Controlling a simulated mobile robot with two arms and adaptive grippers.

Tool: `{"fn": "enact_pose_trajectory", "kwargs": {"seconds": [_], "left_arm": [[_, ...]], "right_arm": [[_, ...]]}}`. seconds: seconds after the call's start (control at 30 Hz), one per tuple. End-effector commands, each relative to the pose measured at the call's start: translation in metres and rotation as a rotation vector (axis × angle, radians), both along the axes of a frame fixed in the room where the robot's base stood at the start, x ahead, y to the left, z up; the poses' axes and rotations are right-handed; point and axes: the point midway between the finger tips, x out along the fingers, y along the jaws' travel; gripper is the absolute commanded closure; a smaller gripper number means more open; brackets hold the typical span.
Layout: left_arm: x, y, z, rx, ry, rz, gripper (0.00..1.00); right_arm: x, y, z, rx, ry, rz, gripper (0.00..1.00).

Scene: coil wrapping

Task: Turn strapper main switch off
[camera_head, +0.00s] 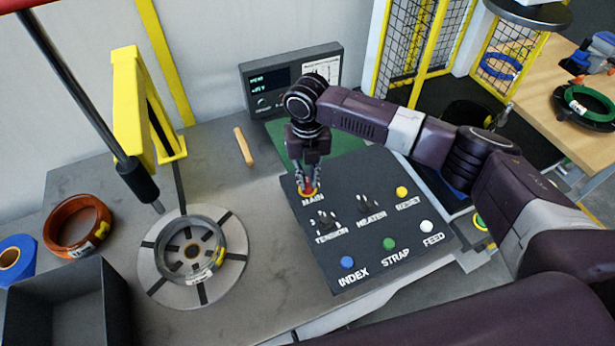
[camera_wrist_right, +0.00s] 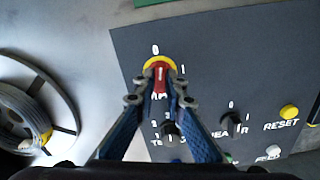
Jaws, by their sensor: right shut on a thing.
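The strapper main switch (camera_head: 308,192) is a red knob on a yellow ring at the upper left of the dark control panel (camera_head: 375,270), by the MAIN label. The red knob (camera_wrist_right: 160,74) shows clearly in the right wrist view, with a 0 label above it and an I label to its right. Its white mark looks roughly upright in that view. My right gripper (camera_head: 307,184) points down over the switch. Its fingertips (camera_wrist_right: 160,95) are shut on the red knob and hide part of it. My left gripper is not in view.
The panel also has tension and heater knobs and blue, green, white and yellow buttons. A grey coil (camera_head: 218,265) lies on the round turntable (camera_head: 165,292) at left. An orange coil (camera_head: 79,222), a dark bin (camera_head: 65,300) and a display box (camera_head: 290,80) stand around it.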

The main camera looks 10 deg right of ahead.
Motion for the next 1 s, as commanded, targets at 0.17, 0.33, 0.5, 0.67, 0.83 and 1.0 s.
{"fn": "enact_pose_trajectory", "kwargs": {"seconds": [0.17, 0.33, 0.5, 0.67, 0.83, 1.0], "left_arm": [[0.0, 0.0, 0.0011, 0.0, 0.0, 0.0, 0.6], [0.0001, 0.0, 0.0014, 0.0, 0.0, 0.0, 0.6], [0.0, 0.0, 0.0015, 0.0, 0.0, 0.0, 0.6], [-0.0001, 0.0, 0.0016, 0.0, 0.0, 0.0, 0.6], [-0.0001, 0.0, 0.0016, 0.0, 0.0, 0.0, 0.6], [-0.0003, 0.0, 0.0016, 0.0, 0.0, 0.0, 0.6]], "right_arm": [[0.0005, 0.0004, 0.001, 0.001, -0.001, 0.113, 1.0], [0.0006, 0.0003, 0.0009, 0.001, -0.001, 0.186, 1.0], [0.0007, 0.0003, 0.001, 0.001, -0.002, 0.225, 1.0], [0.0007, 0.0003, 0.001, 0.001, -0.002, 0.24, 1.0], [0.0007, 0.0003, 0.001, 0.001, -0.002, 0.242, 1.0], [0.0008, 0.0002, 0.0011, 0.0, -0.002, 0.241, 1.0]]}}
